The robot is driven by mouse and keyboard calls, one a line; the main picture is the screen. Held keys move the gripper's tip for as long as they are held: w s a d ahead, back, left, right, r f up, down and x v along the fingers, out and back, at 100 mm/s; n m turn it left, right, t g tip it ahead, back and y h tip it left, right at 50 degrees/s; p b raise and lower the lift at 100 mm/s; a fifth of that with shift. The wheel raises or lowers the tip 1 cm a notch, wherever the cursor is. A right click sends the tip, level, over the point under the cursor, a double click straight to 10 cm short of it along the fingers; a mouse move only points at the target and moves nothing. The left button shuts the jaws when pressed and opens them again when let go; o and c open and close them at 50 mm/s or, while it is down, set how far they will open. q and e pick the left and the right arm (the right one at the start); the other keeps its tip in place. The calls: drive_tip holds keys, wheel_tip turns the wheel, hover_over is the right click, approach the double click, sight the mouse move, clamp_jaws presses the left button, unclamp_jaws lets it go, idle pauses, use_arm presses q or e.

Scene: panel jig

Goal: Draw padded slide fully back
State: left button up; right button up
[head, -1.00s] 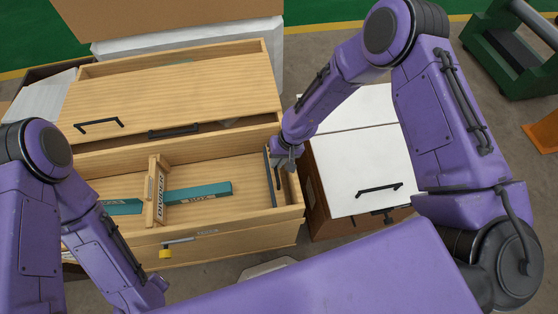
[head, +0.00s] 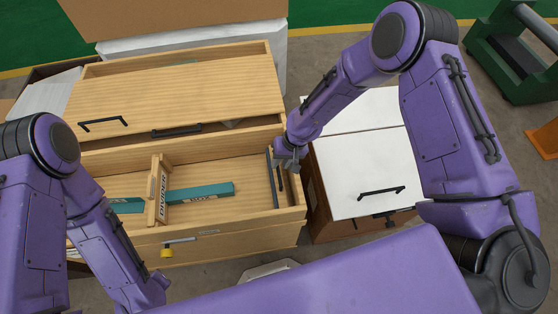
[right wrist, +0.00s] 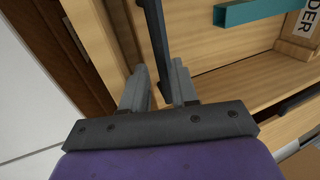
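The thing I take for the padded slide is a dark grey upright strip (head: 271,180) near the right end of the open wooden drawer (head: 240,220). It runs front to back across the drawer floor. My right gripper (head: 286,163) is at the drawer's right end, beside the strip. In the right wrist view the fingers (right wrist: 158,80) look open, with a dark bar (right wrist: 154,35) reaching between their tips; contact is unclear. My left arm (head: 105,240) comes in at the lower left; its gripper does not show.
A wooden divider (head: 159,190) and a teal box bar (head: 205,191) lie in the drawer. A yellow-tipped rod (head: 175,246) sticks out from the drawer front. A white-topped cabinet (head: 360,160) stands close on the right. The drawer floor between bar and strip is clear.

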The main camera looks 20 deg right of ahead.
drive_tip(key=shift+s+d+f, duration=0.1)
drive_tip(key=shift+s, duration=0.05)
drive_tip(key=p+v, duration=0.7)
drive_tip(key=v, duration=0.1)
drive_tip(key=shift+w, duration=0.2)
